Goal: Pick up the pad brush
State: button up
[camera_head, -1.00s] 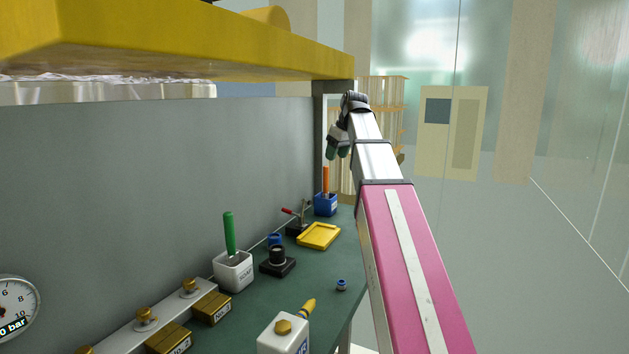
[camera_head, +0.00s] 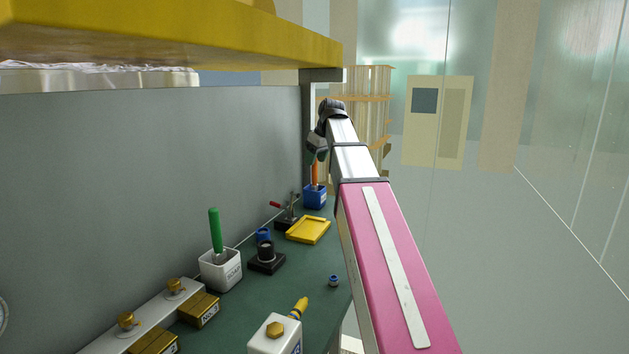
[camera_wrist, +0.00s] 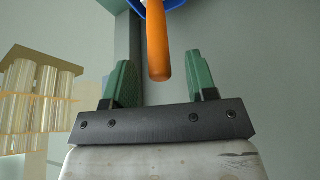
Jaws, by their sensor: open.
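An orange handle (camera_head: 315,174) stands upright in a blue cup (camera_head: 315,197) at the far end of the green bench; its lower end is hidden in the cup, so I cannot confirm it is the pad brush. My gripper (camera_head: 317,152) is at the handle's top. In the wrist view, my gripper (camera_wrist: 160,68) has its two green fingers apart. The orange handle (camera_wrist: 157,45) shows between them, with clear gaps on both sides. The blue cup (camera_wrist: 177,5) shows at the top edge. A green-handled tool (camera_head: 214,230) stands in a white cup (camera_head: 221,273) nearer me.
A yellow tray (camera_head: 308,230), a red-handled clamp (camera_head: 287,215) and a black fixture (camera_head: 267,257) lie on the bench (camera_head: 305,270). A yellow shelf (camera_head: 180,45) overhangs it. A grey post (camera_head: 308,125) stands beside the gripper. Open floor lies right.

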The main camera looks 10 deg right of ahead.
aim_at(315, 178)
jog(key=shift+x, duration=1.55)
grip_shut()
